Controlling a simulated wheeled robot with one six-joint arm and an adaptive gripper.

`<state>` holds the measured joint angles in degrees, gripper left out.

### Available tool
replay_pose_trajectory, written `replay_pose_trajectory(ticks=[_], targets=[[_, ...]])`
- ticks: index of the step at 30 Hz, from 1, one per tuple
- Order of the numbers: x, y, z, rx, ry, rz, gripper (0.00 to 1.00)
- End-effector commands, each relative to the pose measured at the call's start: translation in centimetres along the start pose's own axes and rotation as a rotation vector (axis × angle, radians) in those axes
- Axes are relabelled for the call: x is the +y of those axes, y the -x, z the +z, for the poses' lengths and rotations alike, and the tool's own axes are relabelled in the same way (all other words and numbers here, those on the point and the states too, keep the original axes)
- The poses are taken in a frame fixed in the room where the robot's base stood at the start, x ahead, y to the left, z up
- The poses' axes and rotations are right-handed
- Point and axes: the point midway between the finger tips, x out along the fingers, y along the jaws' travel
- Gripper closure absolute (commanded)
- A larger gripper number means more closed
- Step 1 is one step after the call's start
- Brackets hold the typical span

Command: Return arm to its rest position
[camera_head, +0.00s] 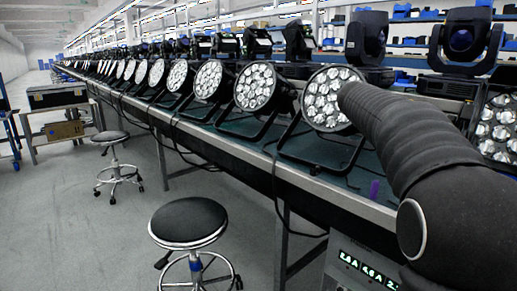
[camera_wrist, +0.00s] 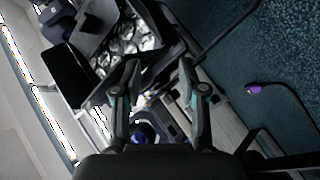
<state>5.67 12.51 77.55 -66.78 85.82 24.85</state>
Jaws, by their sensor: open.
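My arm covers the right side of the head view and hides part of the bench and the par cans there. My gripper is out of sight in the head view. In the wrist view my gripper (camera_wrist: 158,82) is open, its two fingers apart with nothing between them. A par can (camera_wrist: 125,40) with round lenses lies beyond the fingertips, seen tilted. In the head view a par can (camera_head: 322,97) stands on the bench (camera_head: 240,147) just left of my arm, which overlaps its right edge.
A long row of par cans (camera_head: 254,87) lines the bench, with moving-head lights (camera_head: 366,38) behind. Cables hang over the front edge. Stools (camera_head: 188,220) stand on the floor at left. A purple-tipped cable (camera_wrist: 254,89) lies on the bench mat.

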Motion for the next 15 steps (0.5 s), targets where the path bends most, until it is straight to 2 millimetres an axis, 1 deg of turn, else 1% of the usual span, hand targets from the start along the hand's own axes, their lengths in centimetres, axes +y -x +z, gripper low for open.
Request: replay_pose_trajectory(ticks=[1,8,14,15], targets=[[-0.2,0.6,1.5,0.005,0.020,-0.053,0.58],[-2.8,2.8,8.2,0.026,0.106,-0.303,0.58],[-5.4,5.2,14.8,0.052,0.158,-0.516,0.58],[-6.0,5.7,16.1,0.058,0.165,-0.558,0.58]])
